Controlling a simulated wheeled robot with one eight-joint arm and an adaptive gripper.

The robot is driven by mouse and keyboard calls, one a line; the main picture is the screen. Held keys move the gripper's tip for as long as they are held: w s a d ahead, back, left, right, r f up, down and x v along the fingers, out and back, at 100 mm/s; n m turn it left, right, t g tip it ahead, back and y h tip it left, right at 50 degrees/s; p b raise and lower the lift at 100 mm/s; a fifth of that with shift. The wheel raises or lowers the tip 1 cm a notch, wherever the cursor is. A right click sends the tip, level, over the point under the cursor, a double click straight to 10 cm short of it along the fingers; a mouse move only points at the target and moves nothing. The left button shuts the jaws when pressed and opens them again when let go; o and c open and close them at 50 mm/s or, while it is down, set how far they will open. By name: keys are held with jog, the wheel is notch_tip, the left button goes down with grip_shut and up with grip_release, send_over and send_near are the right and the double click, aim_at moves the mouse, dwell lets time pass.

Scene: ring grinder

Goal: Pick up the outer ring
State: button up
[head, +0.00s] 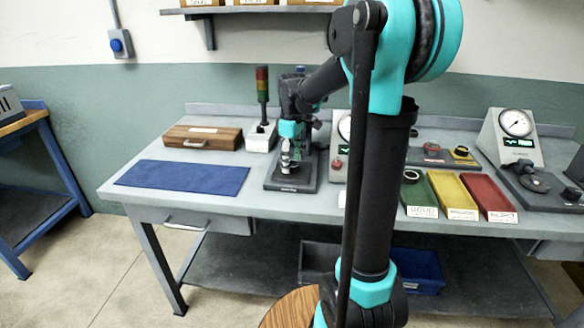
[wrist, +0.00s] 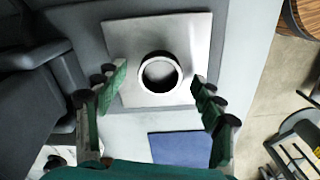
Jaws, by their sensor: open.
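A ring (wrist: 144,84) with a pale rim and a dark inner wall shows in the wrist view, on a light square plate (wrist: 190,35). My gripper (wrist: 157,75) is open, with one green-padded finger on each side of the ring in the picture. Both fingers stand apart from the ring and nothing is between them but the ring below. In the head view my gripper (head: 291,150) points down over a dark-based stand (head: 290,186) on the bench. The ring is too small and covered to make out clearly there.
A blue mat (head: 185,177) and a wooden case (head: 202,138) lie left of the stand. A signal tower (head: 262,95) stands behind it. Green (head: 418,193), yellow (head: 453,192) and red (head: 487,192) trays lie to the right. A gauge (head: 514,124) stands at far right.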

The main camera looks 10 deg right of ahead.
jog(key=shift+f, duration=0.1)
jog(key=c, duration=1.4)
jog(key=shift+c, duration=0.2)
